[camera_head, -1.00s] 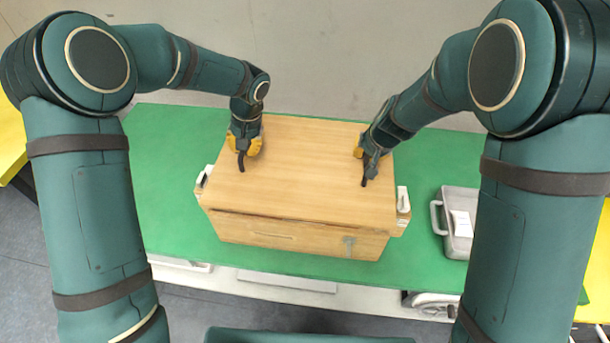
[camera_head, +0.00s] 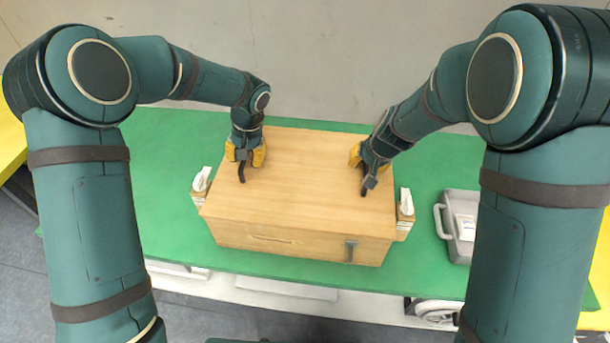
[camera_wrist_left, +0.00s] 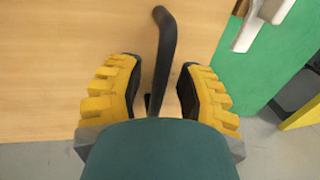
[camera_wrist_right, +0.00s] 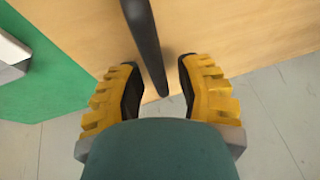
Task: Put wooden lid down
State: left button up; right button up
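The wooden lid (camera_head: 300,180) lies flat on the wooden box (camera_head: 300,243), flush along the front edge. It has a dark bar handle on its left (camera_head: 242,173) and another on its right (camera_head: 363,187). My left gripper (camera_head: 245,155) is at the left handle. The left wrist view shows its yellow fingers (camera_wrist_left: 160,90) apart on both sides of the bar, with gaps. My right gripper (camera_head: 368,158) is at the right handle. Its fingers (camera_wrist_right: 157,88) are also apart, with the bar between them. The box's inside is hidden.
White latch-like parts stand at the box's left (camera_head: 201,180) and right (camera_head: 406,203) sides. A grey tray with a handle (camera_head: 458,246) sits to the right on the green table (camera_head: 165,185). The green surface left of the box is clear.

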pick_arm(q)
notch_tip(320, 180, up, 12)
jog(key=d, duration=0.2)
jog(key=shift+d, duration=0.15)
pick_arm(e)
jog(key=v, duration=1.2)
pick_arm(q)
jog(key=shift+s+f, duration=0.15)
pick_arm(e)
jog(key=shift+f, duration=0.1)
